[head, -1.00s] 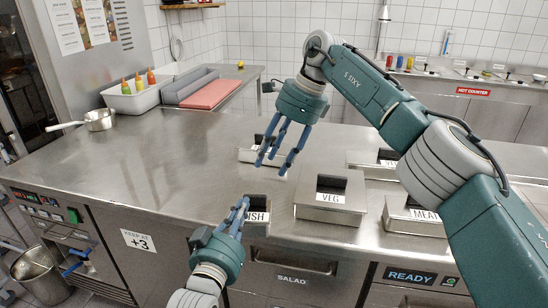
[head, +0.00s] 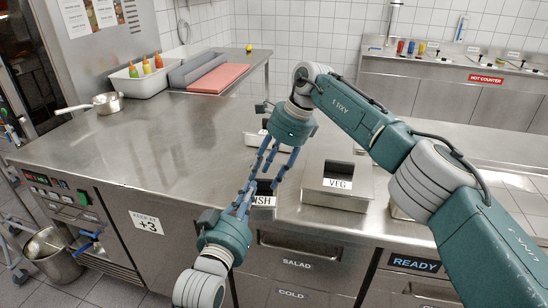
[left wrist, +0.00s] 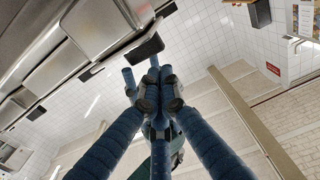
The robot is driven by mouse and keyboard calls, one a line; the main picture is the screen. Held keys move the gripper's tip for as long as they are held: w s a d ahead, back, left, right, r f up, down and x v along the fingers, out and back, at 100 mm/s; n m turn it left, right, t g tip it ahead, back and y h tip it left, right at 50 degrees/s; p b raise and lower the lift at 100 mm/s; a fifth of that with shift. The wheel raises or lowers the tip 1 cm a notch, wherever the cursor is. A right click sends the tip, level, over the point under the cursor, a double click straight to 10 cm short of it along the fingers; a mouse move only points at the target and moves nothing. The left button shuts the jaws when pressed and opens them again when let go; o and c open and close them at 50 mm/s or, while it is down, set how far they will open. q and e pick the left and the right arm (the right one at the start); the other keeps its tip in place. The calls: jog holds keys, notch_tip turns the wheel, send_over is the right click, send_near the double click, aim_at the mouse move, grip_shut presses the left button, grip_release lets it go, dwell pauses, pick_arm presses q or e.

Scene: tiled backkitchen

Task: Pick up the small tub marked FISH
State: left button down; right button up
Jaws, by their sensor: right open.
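The small FISH tub (head: 264,201) stands at the counter's front edge in the head view. Only the end of its label, "ISH", and a bit of its dark top show; fingers cover the rest. My left gripper (head: 244,196) is at its left front, fingers pointing up. In the left wrist view the left gripper's fingers (left wrist: 152,85) converge close to a dark handle; whether they hold anything is unclear. My right gripper (head: 266,180) reaches down from above with its fingers spread, over the FISH tub, its tips overlapping the left fingers in the picture.
The larger VEG tub (head: 337,195) stands just right of the FISH tub. Another metal tub (head: 253,140) is partly hidden behind my right gripper. A saucepan (head: 106,103) and a red board (head: 218,79) lie farther left. The left half of the counter (head: 150,150) is clear.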

jog(key=shift+x, duration=1.1)
grip_shut()
pick_arm(q)
jog(key=shift+r, duration=0.65)
pick_arm(e)
jog(key=shift+r, duration=0.1)
pick_arm(q)
jog(key=v, duration=1.2)
